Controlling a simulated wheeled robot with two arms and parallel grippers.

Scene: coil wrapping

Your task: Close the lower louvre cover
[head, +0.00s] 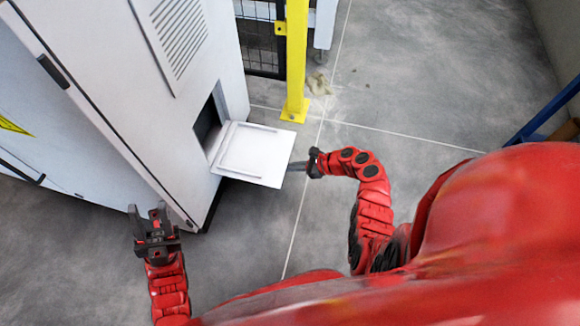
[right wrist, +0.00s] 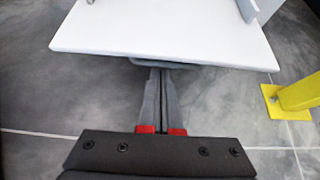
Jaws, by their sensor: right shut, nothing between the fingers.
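The lower louvre cover (head: 254,152) is a white panel. It stands open, swung down and out nearly level from a dark opening (head: 208,122) low in the white cabinet (head: 110,65). It also fills the top of the right wrist view (right wrist: 160,30). My right gripper (head: 296,166) is at the cover's free outer edge, shut and empty. In the right wrist view its fingers (right wrist: 163,72) reach just under that edge; whether they touch it I cannot tell. My left gripper (head: 149,214) is open and empty, in front of the cabinet and apart from the cover.
An upper louvred panel (head: 177,38) sits flat on the cabinet above the opening. A yellow post (head: 296,60) stands behind the cover, with a dark mesh fence (head: 262,45) beside it. A blue frame (head: 550,112) is at the right. Grey floor around the cover is clear.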

